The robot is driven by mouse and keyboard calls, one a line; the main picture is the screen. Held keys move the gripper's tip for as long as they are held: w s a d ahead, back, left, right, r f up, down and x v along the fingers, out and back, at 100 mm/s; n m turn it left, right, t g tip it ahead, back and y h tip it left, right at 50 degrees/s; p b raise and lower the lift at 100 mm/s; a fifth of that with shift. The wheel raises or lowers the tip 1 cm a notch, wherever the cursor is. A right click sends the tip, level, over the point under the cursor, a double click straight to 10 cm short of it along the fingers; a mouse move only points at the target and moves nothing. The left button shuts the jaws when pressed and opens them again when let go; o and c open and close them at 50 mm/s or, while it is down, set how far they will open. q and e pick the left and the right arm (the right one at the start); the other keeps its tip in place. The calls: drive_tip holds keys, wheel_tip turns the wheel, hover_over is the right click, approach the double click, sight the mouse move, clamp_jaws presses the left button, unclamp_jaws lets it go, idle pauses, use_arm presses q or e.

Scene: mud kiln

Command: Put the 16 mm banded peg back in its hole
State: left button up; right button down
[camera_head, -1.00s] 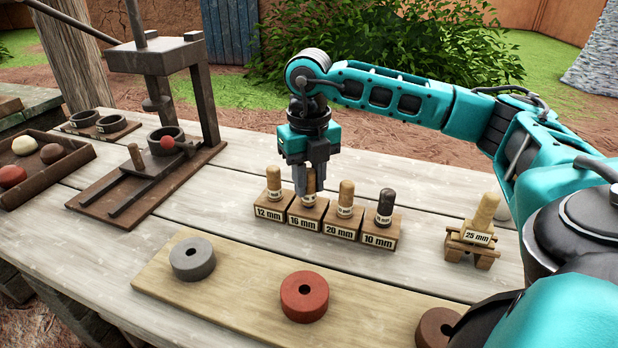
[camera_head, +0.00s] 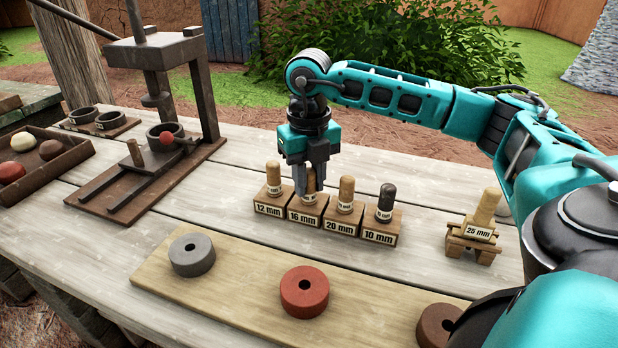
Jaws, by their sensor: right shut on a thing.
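The 16 mm banded peg (camera_head: 310,186) stands upright in or on the 16 mm block (camera_head: 303,216), its lower part and pale band showing. My right gripper (camera_head: 309,188) is over that block, pointing down and shut on the peg. The fingers hide the peg's upper part, and I cannot see how deep its foot sits in the hole. The 12 mm peg (camera_head: 273,173) is close on the left and the 20 mm peg (camera_head: 346,189) close on the right, each in its own block. My left gripper is not in view.
A dark 10 mm peg (camera_head: 386,197) ends the block row. A board (camera_head: 230,291) in front bears grey (camera_head: 191,256) and red (camera_head: 304,292) rings. A press (camera_head: 158,58) stands at left.

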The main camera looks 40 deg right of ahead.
drive_tip(key=c, duration=0.8)
unclamp_jaws()
drive_tip(key=shift+r, duration=0.1)
wheel_tip(320, 180, up, 13)
drive_tip(key=p, duration=0.2)
drive_tip(key=shift+p, duration=0.35)
drive_tip(key=shift+f, duration=0.2)
